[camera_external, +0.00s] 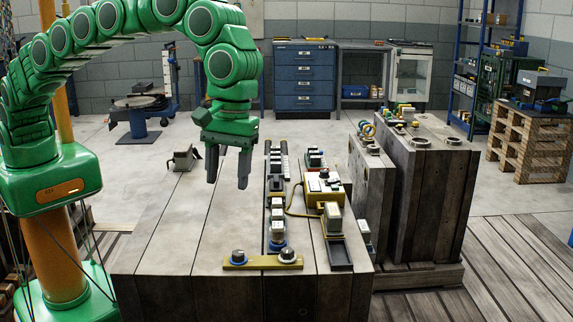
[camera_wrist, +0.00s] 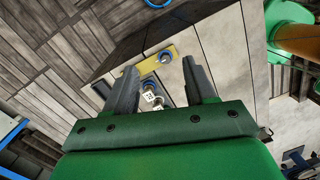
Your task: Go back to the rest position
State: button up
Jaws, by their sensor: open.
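My gripper (camera_external: 228,185) points straight down above the wooden bench top (camera_external: 160,238). Its two grey fingers are apart with nothing between them in the external view. It is left of the row of small parts and apart from the bench. In the wrist view the gripper (camera_wrist: 160,68) also shows its fingers spread. White cubes with dark marks (camera_wrist: 150,97) show between and below the fingers there, on the bench and not held. The green arm bends over from its base at the left.
A yellow bar with two knobs (camera_external: 263,263) lies at the bench's front. Right of my gripper are a dark rail with blocks (camera_external: 277,212), a yellow control box (camera_external: 322,190) and a black tray (camera_external: 341,256). A small grey device (camera_external: 184,159) sits behind left. The bench's left front is clear.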

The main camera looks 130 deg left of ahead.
jog(key=s+d+r+m, duration=0.4)
jog(key=s+d+r, duration=0.1)
jog(key=s, duration=0.3)
jog(key=s+d+r+m, duration=0.5)
jog(key=s+d, duration=0.1)
jog(key=s, duration=0.3)
jog(key=s+d+r+m, duration=0.4)
jog(key=s+d+r, duration=0.1)
jog(key=s, duration=0.3)
jog(key=s+d+f+m, duration=0.1)
jog(key=s+m, duration=0.2)
jog(key=s, duration=0.8)
jog(key=s+d+f+m+g+y, duration=0.1)
jog(key=s+m, duration=0.3)
jog(key=s, duration=0.8)
jog(key=s+d+f+m, duration=0.1)
jog(key=s+f+m, duration=0.2)
jog(key=s, duration=0.8)
jog(key=shift+s+f+m+g, duration=0.2)
jog(key=shift+s+m+g, duration=0.1)
jog(key=shift+s, duration=0.05)
dwell(0.5)
